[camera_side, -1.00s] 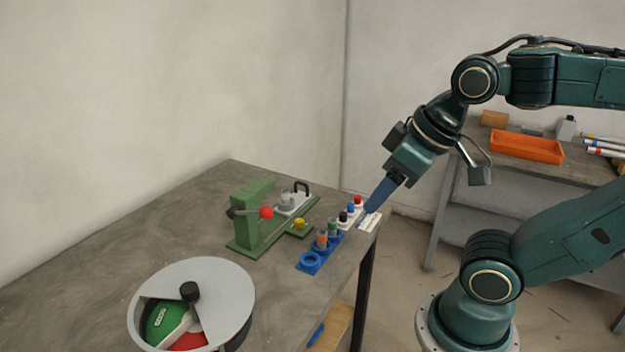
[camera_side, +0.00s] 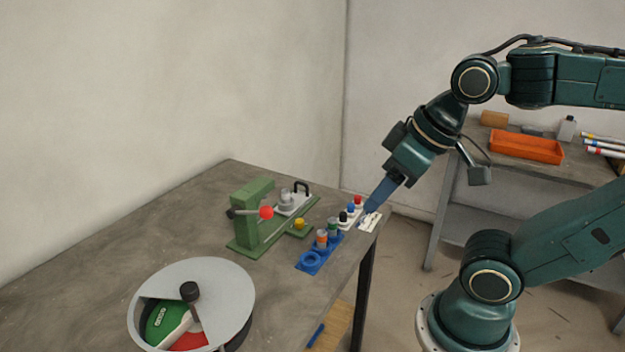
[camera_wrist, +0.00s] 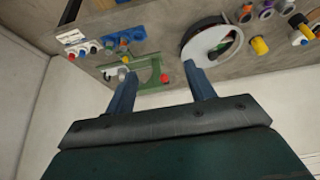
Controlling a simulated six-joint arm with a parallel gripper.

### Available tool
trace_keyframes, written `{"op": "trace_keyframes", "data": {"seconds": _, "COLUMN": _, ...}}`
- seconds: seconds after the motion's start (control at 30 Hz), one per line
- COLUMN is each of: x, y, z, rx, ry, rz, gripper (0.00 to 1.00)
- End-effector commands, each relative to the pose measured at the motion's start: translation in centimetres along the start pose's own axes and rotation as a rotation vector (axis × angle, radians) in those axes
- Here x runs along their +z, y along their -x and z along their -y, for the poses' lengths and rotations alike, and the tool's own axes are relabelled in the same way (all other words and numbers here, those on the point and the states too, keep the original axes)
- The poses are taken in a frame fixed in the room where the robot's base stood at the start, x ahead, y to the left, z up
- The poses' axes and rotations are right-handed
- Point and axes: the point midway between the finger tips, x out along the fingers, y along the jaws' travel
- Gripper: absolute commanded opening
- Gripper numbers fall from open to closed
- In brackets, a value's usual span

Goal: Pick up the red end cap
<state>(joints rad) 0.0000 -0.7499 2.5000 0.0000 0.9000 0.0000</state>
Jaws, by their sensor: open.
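The red end cap (camera_side: 358,199) sits at the far end of a small white holder (camera_side: 343,224), beside a blue cap and a black cap, near the table's right edge. In the wrist view the red cap (camera_wrist: 71,57) is small, at the upper left. My gripper (camera_side: 368,210) points down at the table edge, just right of the caps in the side view. Its blue fingers are apart with nothing between them in the wrist view (camera_wrist: 162,75). The exact gap between fingers and cap cannot be told.
A green press (camera_side: 250,215) with a red-knobbed lever stands left of the caps. A blue holder (camera_side: 309,263) with small parts lies in front. A round grey-lidded drum (camera_side: 225,285) is at the front. A white card (camera_side: 368,224) lies below my fingertips.

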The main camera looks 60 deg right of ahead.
Motion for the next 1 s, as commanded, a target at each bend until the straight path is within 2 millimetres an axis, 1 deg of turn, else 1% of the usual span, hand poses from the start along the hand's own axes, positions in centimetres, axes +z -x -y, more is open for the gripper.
{"op": "trace_keyframes", "data": {"seconds": 0.1, "x": 0.0, "y": 0.0, "z": 0.0, "rx": 0.000, "ry": 0.000, "rz": 0.000, "gripper": 0.54}}
{"op": "trace_keyframes", "data": {"seconds": 0.13, "x": 0.0, "y": 0.0, "z": 0.0, "rx": 0.000, "ry": 0.000, "rz": 0.000, "gripper": 0.48}}
{"op": "trace_keyframes", "data": {"seconds": 0.17, "x": 0.0, "y": 0.0, "z": 0.0, "rx": 0.000, "ry": 0.000, "rz": 0.000, "gripper": 0.47}}
{"op": "trace_keyframes", "data": {"seconds": 0.43, "x": 0.0, "y": 0.0, "z": 0.0, "rx": 0.000, "ry": 0.001, "rz": 0.000, "gripper": 0.47}}
{"op": "trace_keyframes", "data": {"seconds": 0.57, "x": -0.4, "y": 0.0, "z": -0.2, "rx": 0.004, "ry": 0.016, "rz": 0.005, "gripper": 0.47}}
{"op": "trace_keyframes", "data": {"seconds": 0.67, "x": -1.1, "y": 0.0, "z": -0.5, "rx": 0.012, "ry": 0.048, "rz": 0.017, "gripper": 0.47}}
{"op": "trace_keyframes", "data": {"seconds": 0.77, "x": -2.3, "y": -0.1, "z": -1.1, "rx": 0.022, "ry": 0.101, "rz": 0.036, "gripper": 0.47}}
{"op": "trace_keyframes", "data": {"seconds": 0.87, "x": -3.8, "y": -0.4, "z": -2.0, "rx": 0.033, "ry": 0.173, "rz": 0.062, "gripper": 0.47}}
{"op": "trace_keyframes", "data": {"seconds": 1.0, "x": -6.3, "y": -1.0, "z": -3.7, "rx": 0.044, "ry": 0.295, "rz": 0.107, "gripper": 0.47}}
